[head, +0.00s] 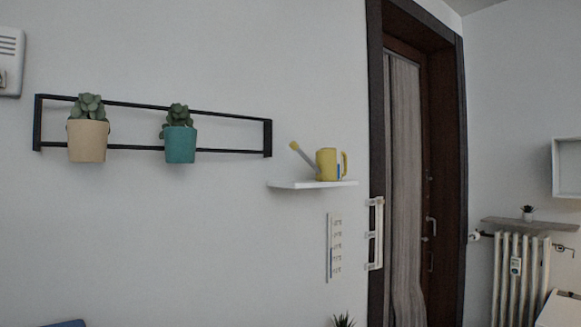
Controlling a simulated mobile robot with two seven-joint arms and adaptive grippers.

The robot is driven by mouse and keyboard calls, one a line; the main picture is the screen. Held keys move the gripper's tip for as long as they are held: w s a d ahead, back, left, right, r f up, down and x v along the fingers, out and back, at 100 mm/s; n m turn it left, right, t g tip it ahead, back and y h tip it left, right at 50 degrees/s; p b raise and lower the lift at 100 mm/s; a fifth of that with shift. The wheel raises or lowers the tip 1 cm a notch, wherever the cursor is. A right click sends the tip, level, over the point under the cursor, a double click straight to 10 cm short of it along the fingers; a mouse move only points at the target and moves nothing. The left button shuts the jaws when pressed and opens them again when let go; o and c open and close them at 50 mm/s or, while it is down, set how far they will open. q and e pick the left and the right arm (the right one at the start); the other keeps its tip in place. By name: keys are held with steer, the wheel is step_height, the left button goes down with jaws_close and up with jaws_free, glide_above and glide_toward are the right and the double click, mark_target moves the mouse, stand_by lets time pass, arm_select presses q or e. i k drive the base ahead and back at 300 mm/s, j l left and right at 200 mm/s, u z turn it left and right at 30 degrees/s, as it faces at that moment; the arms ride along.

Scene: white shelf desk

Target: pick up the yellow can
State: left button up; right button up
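A yellow watering can (327,165) with a long spout pointing up and left stands upright on a small white wall shelf (315,184). It is the only yellow can in the head view. A whitish-blue patch shows on its right side, by the handle. Neither of my grippers is in view.
A black wall rack (225,115) holds a beige pot (87,141) and a teal pot (181,145) with succulents. A dark-framed door (428,190) is right of the shelf. A radiator (517,275) stands at the far right. A plant tip (343,321) shows at the bottom edge.

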mark_target(328, 167)
steer(key=i+l+u, duration=0.15)
steer(key=l+u, duration=0.3)
steer(key=i+l+u, duration=0.1)
steer(key=l+u, duration=0.35)
steer(key=j, duration=0.1)
